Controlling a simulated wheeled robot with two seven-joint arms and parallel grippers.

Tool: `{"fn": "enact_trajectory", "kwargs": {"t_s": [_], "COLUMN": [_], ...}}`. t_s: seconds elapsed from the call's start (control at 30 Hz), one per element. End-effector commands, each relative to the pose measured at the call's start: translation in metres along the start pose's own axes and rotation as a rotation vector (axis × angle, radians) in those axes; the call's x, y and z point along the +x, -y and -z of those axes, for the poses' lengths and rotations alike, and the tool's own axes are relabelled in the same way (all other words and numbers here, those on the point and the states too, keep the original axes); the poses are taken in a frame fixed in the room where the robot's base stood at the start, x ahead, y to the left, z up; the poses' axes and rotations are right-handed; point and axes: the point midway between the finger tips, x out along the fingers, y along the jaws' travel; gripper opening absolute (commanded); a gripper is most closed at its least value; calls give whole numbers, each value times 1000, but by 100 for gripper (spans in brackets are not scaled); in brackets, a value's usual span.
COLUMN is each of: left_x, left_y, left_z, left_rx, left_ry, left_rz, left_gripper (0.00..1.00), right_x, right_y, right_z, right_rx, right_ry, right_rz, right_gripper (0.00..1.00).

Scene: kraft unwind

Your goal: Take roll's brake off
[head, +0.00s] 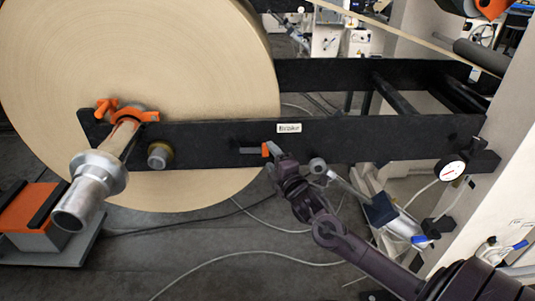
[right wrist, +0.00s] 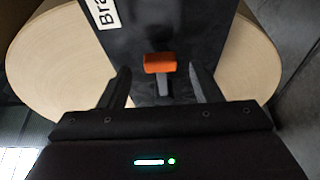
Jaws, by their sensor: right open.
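The brake lever has an orange knob (head: 266,149) and sits on the black side beam (head: 350,140) of the roll stand, below a white "Brake" label (head: 289,128). The large kraft roll (head: 190,60) is behind the beam. My right gripper (head: 274,152) is at the lever, open. In the right wrist view the orange knob (right wrist: 160,63) and its grey stem lie between the two spread fingers of the gripper (right wrist: 160,80), with a gap on each side. My left gripper is not in view.
The roll's metal shaft end (head: 88,190) sticks out at the left, with an orange clamp (head: 128,113) behind it. A pressure gauge (head: 452,171) and a cylinder with a blue fitting (head: 400,222) are at the right. Cables lie on the grey floor.

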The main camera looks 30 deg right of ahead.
Motion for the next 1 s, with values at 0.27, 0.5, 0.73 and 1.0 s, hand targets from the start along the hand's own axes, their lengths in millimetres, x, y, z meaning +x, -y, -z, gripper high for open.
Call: {"fn": "enact_trajectory", "kwargs": {"t_s": [0.27,0.5,0.73,1.0], "left_x": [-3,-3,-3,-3], "left_y": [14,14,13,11], "left_z": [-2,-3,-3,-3], "left_rx": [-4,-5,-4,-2], "left_ry": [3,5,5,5], "left_rz": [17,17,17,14], "left_gripper": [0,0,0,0], "right_x": [24,26,26,26], "right_y": [0,1,1,1], "right_z": [0,0,0,0], "right_rx": [2,1,1,1], "right_ry": [0,-1,-1,0], "right_rz": [1,2,2,2], "right_gripper": [58,58,36,1]}}
